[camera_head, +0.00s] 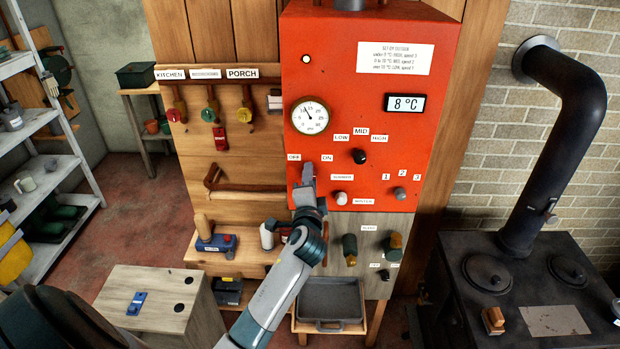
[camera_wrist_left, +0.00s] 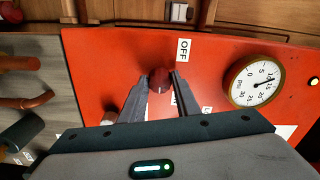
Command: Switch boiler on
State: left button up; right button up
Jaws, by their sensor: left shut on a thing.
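The red boiler panel (camera_head: 440,80) faces me. My left gripper (camera_head: 308,178) is at its lower left, between the OFF and ON labels. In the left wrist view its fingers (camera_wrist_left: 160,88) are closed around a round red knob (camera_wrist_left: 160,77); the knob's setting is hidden. A black knob (camera_head: 360,156) sits under LOW, MID and HIGH. A grey knob (camera_head: 400,193) sits under 1, 2, 3. A white knob (camera_head: 341,198) sits between SUMMER and WINTER. The display (camera_head: 405,103) reads 8 °C. A small pale lamp (camera_head: 306,59) is at upper left. My right gripper is not in view.
A round gauge (camera_head: 311,117) is just above my gripper. A notice (camera_head: 395,57) relates outdoor temperature to heat level and speed. Valves hang on the wooden board at left. A black stove (camera_head: 530,290) with a bent pipe (camera_head: 580,110) stands right. A grey tray (camera_head: 330,300) lies below.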

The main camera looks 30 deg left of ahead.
pick_arm(q)
jog(key=shift+r, duration=0.1)
jog(key=o, duration=1)
jog(key=shift+o, duration=0.2)
jog(key=shift+s, duration=0.1)
jog(key=b+v, duration=0.6)
jog(key=v, duration=1.1)
